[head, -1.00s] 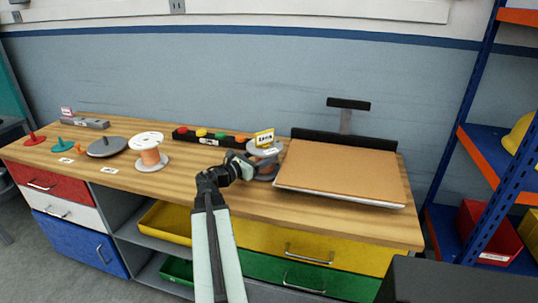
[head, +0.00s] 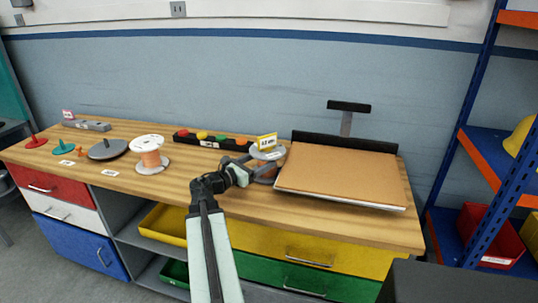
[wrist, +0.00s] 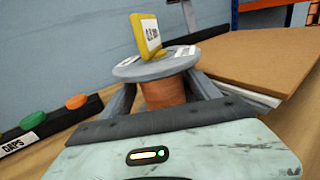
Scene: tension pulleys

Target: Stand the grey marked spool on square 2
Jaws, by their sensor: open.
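The grey spool (head: 277,153) with copper-coloured winding stands upright on the wooden bench, just left of the tan board. A yellow-framed tag (head: 267,141) stands on its top flange. The spool also shows in the wrist view (wrist: 165,90). My gripper (wrist: 160,95) is open, with one finger on each side of the winding below the top flange. I cannot tell whether either finger touches it. The lower flange is hidden in the wrist view. Small white labels lie on the bench at the left (head: 67,162) and nearer the front (head: 110,172); their print is too small to read.
A white-topped spool (head: 150,158) with copper winding stands left of my arm. A dark strip with coloured caps (head: 211,139) lies behind. A raised tan board (head: 340,172) is close on the right. A grey disc (head: 107,150) and small coloured pieces occupy the left end.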

